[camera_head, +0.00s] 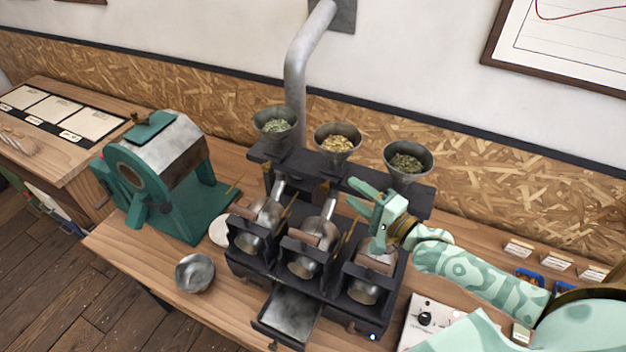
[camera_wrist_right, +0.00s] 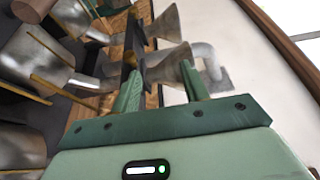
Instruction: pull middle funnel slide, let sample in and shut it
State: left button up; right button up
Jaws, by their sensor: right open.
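The middle funnel (camera_head: 325,133) is grey metal and holds yellowish beans. It stands on a dark rack (camera_head: 345,170) between the left funnel (camera_head: 268,120) with pale green beans and the right funnel (camera_head: 398,178) with darker green beans. I cannot make out the middle slide clearly. My right gripper (camera_head: 353,193) is open, in front of the rack, below and between the middle and right funnels. Its fingers point left, with nothing seen held. In the right wrist view the open fingers (camera_wrist_right: 158,70) flank a funnel (camera_wrist_right: 172,68) lying farther beyond. My left gripper is out of view.
Three small metal roasting drums (camera_head: 303,266) sit in a black frame below the funnels, with a pulled-out tray (camera_head: 290,315) in front. A green machine (camera_head: 165,175) and a metal bowl (camera_head: 195,272) stand left.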

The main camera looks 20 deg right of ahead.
jog(key=b, duration=0.5)
send_near(322, 185)
jog(key=f, duration=0.1)
jog(key=x, duration=1)
jog(key=shift+w+d, duration=0.1)
jog(key=shift+d, duration=0.25)
jog(key=shift+x, duration=0.75)
